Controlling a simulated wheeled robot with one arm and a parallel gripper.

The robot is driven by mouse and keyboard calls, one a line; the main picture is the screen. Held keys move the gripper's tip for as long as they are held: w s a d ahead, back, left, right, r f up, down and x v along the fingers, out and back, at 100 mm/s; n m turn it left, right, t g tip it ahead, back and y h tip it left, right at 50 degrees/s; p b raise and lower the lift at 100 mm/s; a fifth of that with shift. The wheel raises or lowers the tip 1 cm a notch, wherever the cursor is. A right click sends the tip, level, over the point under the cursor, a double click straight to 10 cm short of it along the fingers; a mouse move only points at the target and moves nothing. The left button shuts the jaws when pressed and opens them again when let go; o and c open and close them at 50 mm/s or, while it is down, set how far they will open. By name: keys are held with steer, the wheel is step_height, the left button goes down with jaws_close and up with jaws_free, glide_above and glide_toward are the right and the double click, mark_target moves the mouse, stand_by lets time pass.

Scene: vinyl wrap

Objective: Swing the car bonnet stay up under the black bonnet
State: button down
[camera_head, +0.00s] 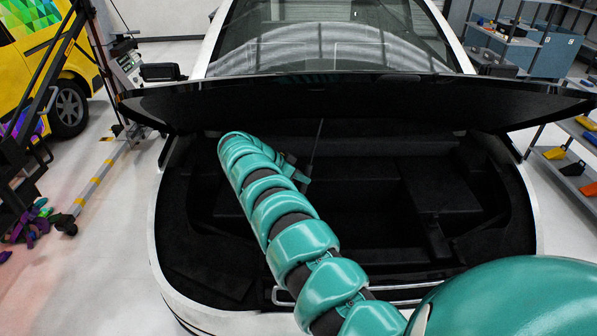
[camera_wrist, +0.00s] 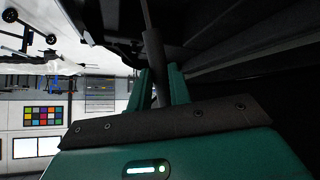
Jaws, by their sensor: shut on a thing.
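The black bonnet (camera_head: 360,103) is raised over the front bay of the white car. The bonnet stay (camera_head: 317,143) is a thin dark rod that stands tilted under the bonnet; whether its upper end touches the bonnet I cannot tell. My gripper (camera_head: 297,168) is inside the bay, partly hidden behind my teal arm. In the wrist view, my gripper's two teal fingers (camera_wrist: 159,84) are shut on the stay (camera_wrist: 153,48), which runs up between them. The stay's lower end is hidden.
The dark bay (camera_head: 340,195) has a block (camera_head: 440,185) on its right side. A silver bar (camera_head: 405,287) crosses its front edge. A yellow vehicle (camera_head: 70,100) and a wheeled stand (camera_head: 128,70) are at the left. Shelves (camera_head: 570,140) with tools stand at the right.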

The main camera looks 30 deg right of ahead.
steer(key=shift+w+a+h, duration=0.25)
steer(key=shift+a+h, duration=0.05)
steer(key=shift+a, duration=0.2)
steer(key=shift+a, duration=0.1)
steer(key=c, duration=1.3)
jaws_free()
steer(key=shift+w+a, duration=0.1)
steer(key=shift+w, duration=0.05)
steer(key=shift+r, duration=0.1)
